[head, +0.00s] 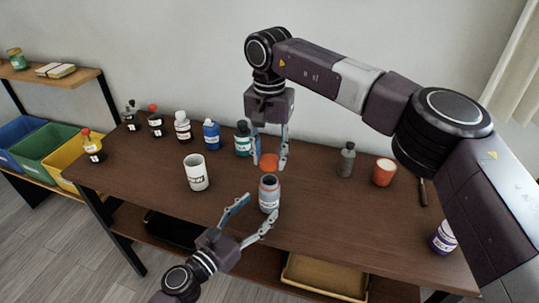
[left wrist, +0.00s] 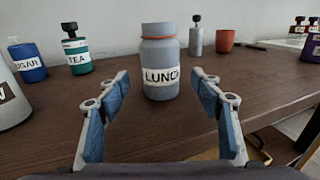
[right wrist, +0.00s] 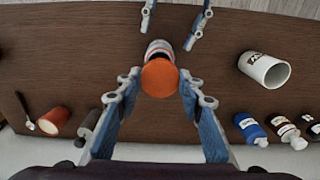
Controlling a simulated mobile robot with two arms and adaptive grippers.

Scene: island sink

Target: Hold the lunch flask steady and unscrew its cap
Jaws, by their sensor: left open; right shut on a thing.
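The lunch flask (head: 269,196) stands upright on the wooden table, grey with a white LUNCH label that reads in the left wrist view (left wrist: 160,75). Its top is uncovered, with a thin orange ring at the neck. The orange cap (head: 268,161) is apart from the flask, held above it between the fingers of my right gripper (head: 270,165). The right wrist view shows the cap (right wrist: 160,78) from above, partly hiding the flask (right wrist: 158,48). My left gripper (head: 260,206) is open and low, its fingertips spread just short of the flask, not gripping it.
A white mug (head: 197,174) stands left of the flask. Blue (head: 211,135) and green (head: 243,140) bottles and several others line the back.

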